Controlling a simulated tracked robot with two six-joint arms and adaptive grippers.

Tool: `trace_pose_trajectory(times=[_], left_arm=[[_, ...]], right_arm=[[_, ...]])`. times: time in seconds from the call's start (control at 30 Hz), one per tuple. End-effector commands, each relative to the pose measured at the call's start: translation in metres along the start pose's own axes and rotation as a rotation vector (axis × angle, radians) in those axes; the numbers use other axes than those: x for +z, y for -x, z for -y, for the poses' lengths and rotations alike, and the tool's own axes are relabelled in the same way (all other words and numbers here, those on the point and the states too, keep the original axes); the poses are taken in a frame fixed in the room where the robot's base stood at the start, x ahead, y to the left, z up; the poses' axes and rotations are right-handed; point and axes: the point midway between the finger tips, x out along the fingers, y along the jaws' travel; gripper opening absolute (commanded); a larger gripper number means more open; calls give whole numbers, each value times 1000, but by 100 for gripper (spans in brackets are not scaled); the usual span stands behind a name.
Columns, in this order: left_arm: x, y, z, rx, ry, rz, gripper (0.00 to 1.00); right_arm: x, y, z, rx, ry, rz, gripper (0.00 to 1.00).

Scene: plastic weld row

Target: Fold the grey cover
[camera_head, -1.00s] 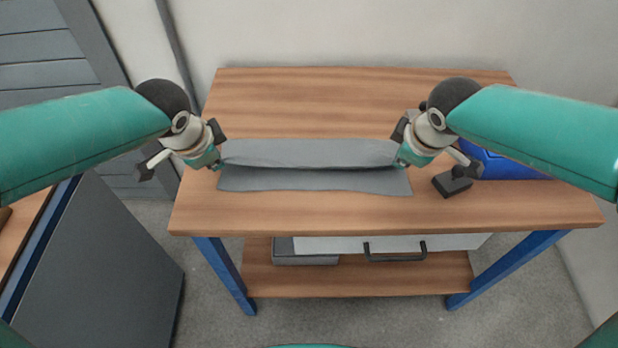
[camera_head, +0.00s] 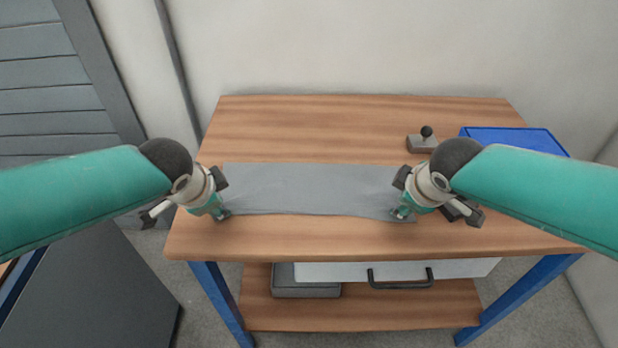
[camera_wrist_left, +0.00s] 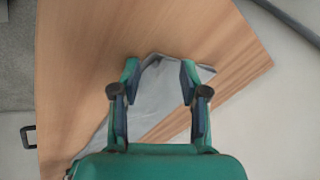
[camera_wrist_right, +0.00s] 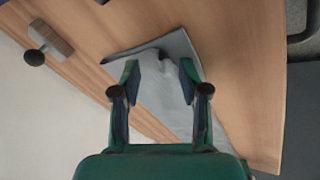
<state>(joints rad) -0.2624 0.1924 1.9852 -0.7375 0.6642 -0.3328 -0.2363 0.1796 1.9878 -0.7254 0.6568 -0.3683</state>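The grey cover (camera_head: 305,190) lies on the wooden table as a wide, flat strip, its layers lying together along the near edge. My left gripper (camera_head: 222,214) is at its near left corner. In the left wrist view the fingers (camera_wrist_left: 159,70) are apart, with the cover's edge (camera_wrist_left: 158,88) between and below them. My right gripper (camera_head: 402,212) is at the near right corner. In the right wrist view its fingers (camera_wrist_right: 160,70) are also apart over the cover (camera_wrist_right: 160,90). The grippers hide small parts of the cover's near corners.
A blue bin (camera_head: 515,138) stands at the table's right, partly behind my right arm. A grey box with a black knob (camera_head: 422,141) stands at the back right.

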Motion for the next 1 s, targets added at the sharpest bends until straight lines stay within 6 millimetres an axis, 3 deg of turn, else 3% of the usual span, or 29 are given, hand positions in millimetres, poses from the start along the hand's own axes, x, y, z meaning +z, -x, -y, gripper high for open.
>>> trace_pose_trajectory(times=[0.27, 0.8, 1.0], left_arm=[[0, 4, 0, 1, -1, 1, 46], [2, 86, -5, -1, -2, -3, 46], [4, 106, -8, 1, -2, -1, 46]], right_arm=[[1, 4, 0, -2, -1, 3, 46], [3, 85, 5, 0, 0, -2, 46], [5, 106, 8, -1, 1, 1, 46]])
